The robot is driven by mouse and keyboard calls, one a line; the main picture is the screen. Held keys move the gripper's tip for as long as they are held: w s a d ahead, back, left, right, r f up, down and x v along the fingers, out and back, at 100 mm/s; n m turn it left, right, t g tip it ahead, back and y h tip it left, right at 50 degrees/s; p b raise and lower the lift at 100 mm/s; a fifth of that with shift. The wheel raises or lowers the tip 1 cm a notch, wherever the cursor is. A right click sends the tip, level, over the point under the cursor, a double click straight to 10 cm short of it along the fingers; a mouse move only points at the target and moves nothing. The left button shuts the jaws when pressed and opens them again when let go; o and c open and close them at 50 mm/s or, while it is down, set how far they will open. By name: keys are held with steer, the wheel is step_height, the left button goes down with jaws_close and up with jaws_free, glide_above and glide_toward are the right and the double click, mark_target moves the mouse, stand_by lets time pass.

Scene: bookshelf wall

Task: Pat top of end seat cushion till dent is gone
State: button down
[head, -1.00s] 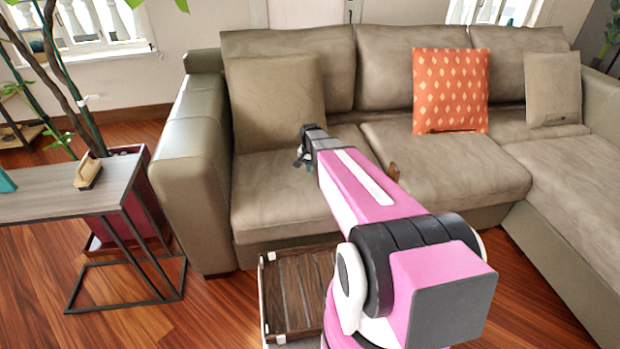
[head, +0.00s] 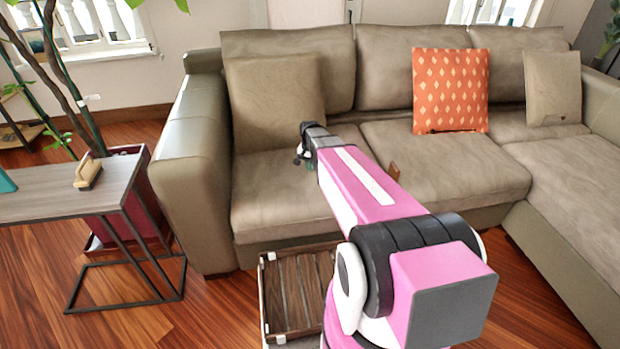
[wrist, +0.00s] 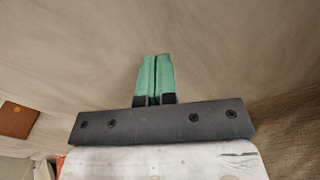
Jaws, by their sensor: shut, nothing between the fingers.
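The end seat cushion (head: 270,200) is the brown-grey leather seat at the left end of the sofa, beside the armrest. No clear dent shows on its visible top; my arm covers part of it. In the head view my gripper (head: 303,160) is over the back part of this cushion, in front of the square brown pillow. In the wrist view the green fingers of my gripper (wrist: 155,80) are together with nothing between them. The cushion surface (wrist: 220,50) fills most of that view. I cannot tell whether the fingertips touch it.
A brown pillow (head: 275,100) leans on the backrest, and an orange patterned pillow (head: 450,90) stands farther right. A small brown object (head: 394,170) is near the seat seam. A side table (head: 60,195) holds a brush (head: 88,175).

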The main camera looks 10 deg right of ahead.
steer(key=shift+r, duration=0.1)
stand_by(0.3)
steer(key=shift+r, duration=1.4)
steer(key=shift+r, duration=0.1)
step_height(320, 180, up, 11)
steer(key=s+f+n, duration=0.3)
steer(key=s, duration=0.7)
steer(key=s+f+n, duration=0.3)
steer(key=s+f, duration=0.1)
steer(key=s, duration=0.7)
steer(key=shift+s+f, duration=0.15)
steer(key=shift+f, duration=0.15)
